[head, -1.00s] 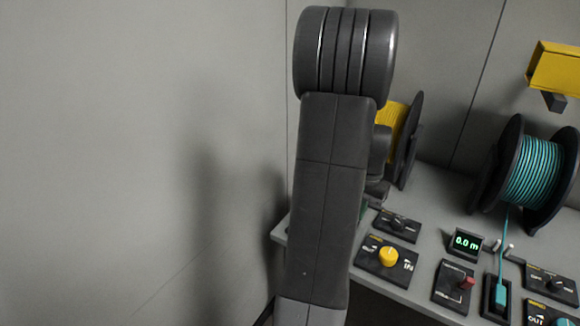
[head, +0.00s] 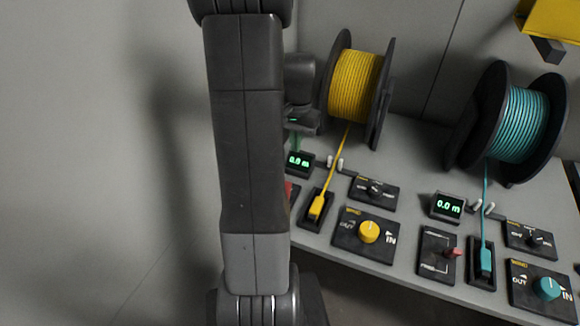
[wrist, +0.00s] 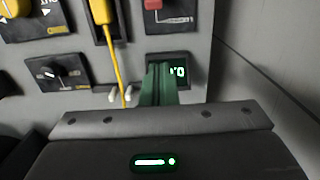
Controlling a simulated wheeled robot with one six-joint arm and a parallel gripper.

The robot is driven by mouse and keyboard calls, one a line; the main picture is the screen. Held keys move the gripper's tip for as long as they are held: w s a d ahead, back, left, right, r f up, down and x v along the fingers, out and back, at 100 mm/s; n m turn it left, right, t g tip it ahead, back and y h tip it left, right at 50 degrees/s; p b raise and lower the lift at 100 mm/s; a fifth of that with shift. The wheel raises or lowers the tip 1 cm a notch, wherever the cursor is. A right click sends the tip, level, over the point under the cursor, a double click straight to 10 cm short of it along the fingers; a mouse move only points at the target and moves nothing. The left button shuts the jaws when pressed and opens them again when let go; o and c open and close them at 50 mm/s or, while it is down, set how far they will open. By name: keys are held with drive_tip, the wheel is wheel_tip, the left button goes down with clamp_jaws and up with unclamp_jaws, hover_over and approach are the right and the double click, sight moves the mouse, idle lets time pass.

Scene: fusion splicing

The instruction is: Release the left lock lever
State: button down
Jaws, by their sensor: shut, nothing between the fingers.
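The left lock lever (wrist: 154,4) shows as a red part on a dark plate at the top edge of the wrist view, partly cut off. In the head view only a red sliver of it (head: 288,189) shows beside my arm, which hides the rest. My gripper (wrist: 160,70) has green fingers pressed together with nothing between them. In the wrist view they overlap the left length display, short of the lever plate. In the head view the gripper (head: 295,138) is small and partly hidden near that display.
The yellow spool (head: 355,85) stands behind the left station, its yellow fibre running to a yellow connector (head: 317,207). A yellow knob (head: 369,232) and a small dark switch (head: 375,189) sit to the right. A teal spool (head: 522,125) and a second red lever (head: 452,252) are farther right.

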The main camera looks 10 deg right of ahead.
drive_tip(key=f, duration=0.9)
drive_tip(key=shift+s+a+f+p, duration=0.15)
drive_tip(key=shift+s+f+p, duration=0.05)
drive_tip(key=shift+f+p, duration=0.15)
drive_tip(key=s+a, duration=0.1)
drive_tip(key=s+r+p, duration=0.1)
drive_tip(key=shift+s+a+r, duration=0.2)
drive_tip(key=shift+s+a, duration=0.1)
drive_tip(key=shift+a, duration=0.05)
drive_tip(key=shift+s+a, duration=0.2)
drive_tip(key=shift+s, duration=0.05)
